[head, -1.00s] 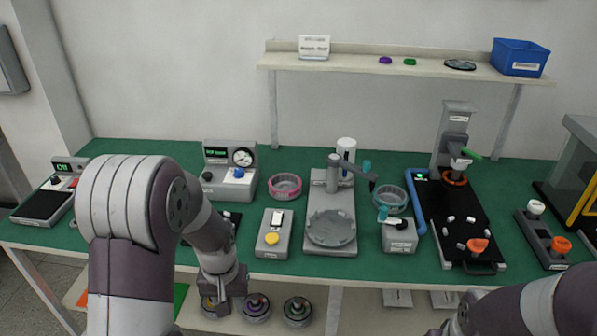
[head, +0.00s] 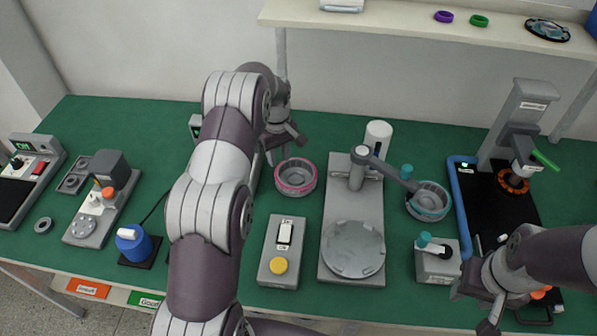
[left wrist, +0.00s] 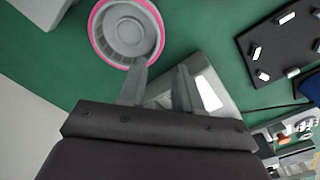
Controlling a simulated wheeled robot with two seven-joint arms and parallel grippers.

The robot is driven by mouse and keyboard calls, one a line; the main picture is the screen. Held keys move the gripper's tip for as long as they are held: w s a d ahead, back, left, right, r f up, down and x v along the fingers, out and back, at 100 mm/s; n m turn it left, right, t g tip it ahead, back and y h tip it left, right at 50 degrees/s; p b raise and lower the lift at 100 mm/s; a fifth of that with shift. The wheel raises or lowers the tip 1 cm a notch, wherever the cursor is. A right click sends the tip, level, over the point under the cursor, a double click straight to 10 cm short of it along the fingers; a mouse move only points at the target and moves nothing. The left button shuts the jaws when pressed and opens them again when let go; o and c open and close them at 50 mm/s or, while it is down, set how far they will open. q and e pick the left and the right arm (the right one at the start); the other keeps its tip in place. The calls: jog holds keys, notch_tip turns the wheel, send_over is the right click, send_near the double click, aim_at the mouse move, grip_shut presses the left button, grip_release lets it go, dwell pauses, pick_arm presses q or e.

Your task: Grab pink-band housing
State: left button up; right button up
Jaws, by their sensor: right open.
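The pink-band housing (head: 295,178) is a round grey cup with a pink ring around its rim. It stands on the green table left of the grey press plate. It also shows at the top of the left wrist view (left wrist: 127,32). My left gripper (head: 285,150) is just behind and above the housing in the head view. In the left wrist view its two fingers (left wrist: 160,82) are apart with nothing between them, and one fingertip appears close to the housing's rim. My right gripper (head: 485,308) is open at the lower right, near the black tray.
A teal-banded housing (head: 429,203) stands right of the press fixture (head: 352,245). A switch box with a yellow button (head: 280,262) is in front of the pink-band housing. A blue container (head: 135,243) stands at left. A shelf (head: 400,20) runs along the back wall.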

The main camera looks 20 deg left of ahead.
pick_arm(q)
jog(key=p, duration=0.3)
send_over(280, 176)
jog(key=s+d, duration=0.2)
jog(key=s, duration=0.2)
notch_tip(280, 176, down, 10)
jog(key=shift+r, duration=0.15)
jog(key=shift+f, duration=0.25)
jog(key=shift+r, duration=0.1)
grip_shut()
